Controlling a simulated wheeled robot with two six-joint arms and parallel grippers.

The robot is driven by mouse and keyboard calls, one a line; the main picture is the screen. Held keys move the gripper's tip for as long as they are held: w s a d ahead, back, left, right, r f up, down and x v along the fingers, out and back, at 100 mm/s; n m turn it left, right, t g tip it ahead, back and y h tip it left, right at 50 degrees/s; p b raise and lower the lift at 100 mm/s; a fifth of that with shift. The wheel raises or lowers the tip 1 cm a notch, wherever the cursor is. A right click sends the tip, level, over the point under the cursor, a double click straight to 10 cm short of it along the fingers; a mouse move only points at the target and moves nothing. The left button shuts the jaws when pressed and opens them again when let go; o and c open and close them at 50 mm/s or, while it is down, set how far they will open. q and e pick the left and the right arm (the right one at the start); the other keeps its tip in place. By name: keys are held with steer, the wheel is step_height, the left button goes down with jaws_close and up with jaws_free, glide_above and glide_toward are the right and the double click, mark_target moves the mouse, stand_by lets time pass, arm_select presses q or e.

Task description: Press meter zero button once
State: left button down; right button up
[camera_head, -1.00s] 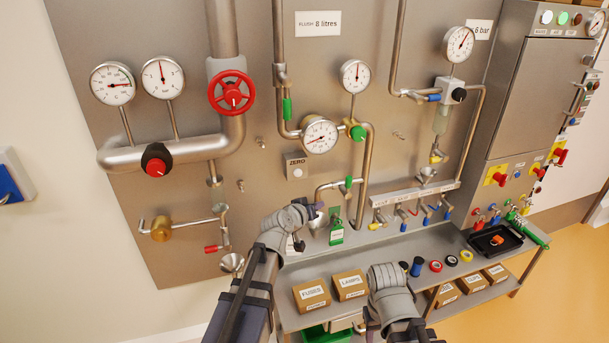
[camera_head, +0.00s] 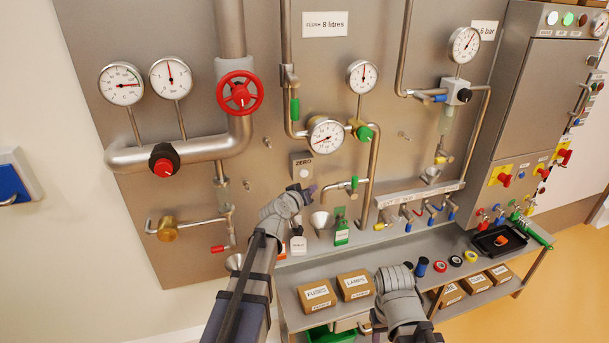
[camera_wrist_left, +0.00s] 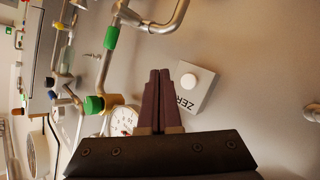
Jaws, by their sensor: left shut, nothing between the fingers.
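The zero button is a white round button on a small grey box labelled ZERO (camera_head: 301,167), mounted on the panel below and left of the flush meter (camera_head: 325,135). In the left wrist view the white button (camera_wrist_left: 189,81) lies just right of the fingertips, with the meter (camera_wrist_left: 124,119) partly behind the fingers. My left gripper (camera_head: 310,190) is just below the box in the head view; in the wrist view its dark fingers (camera_wrist_left: 160,75) are together and empty. I cannot tell whether they touch the box. My right arm shows at the lower right, its fingers hidden.
A red handwheel (camera_head: 239,93) is up and left. A shelf (camera_head: 290,280) with boxes stands below.

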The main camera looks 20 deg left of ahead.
mark_target(308, 174)
arm_select(q)
steer(key=shift+w+a, duration=0.5)
steer(key=shift+w, duration=0.3)
steer(key=shift+w+a, duration=0.55)
steer(key=shift+w, duration=0.25)
steer(key=shift+w+a, duration=0.5)
steer(key=shift+w, duration=0.3)
steer(key=shift+w+a, duration=0.25)
steer(key=shift+w, duration=0.1)
steer(key=shift+w+a, duration=0.25)
steer(key=shift+w, duration=0.05)
stand_by(1.0)
stand_by(0.4)
steer(key=shift+s+d, duration=0.45)
steer(key=shift+s, duration=0.2)
steer(key=s+d, duration=0.2)
steer(key=s, duration=0.2)
steer(key=shift+s+d, duration=0.1)
steer(key=shift+d, duration=0.3)
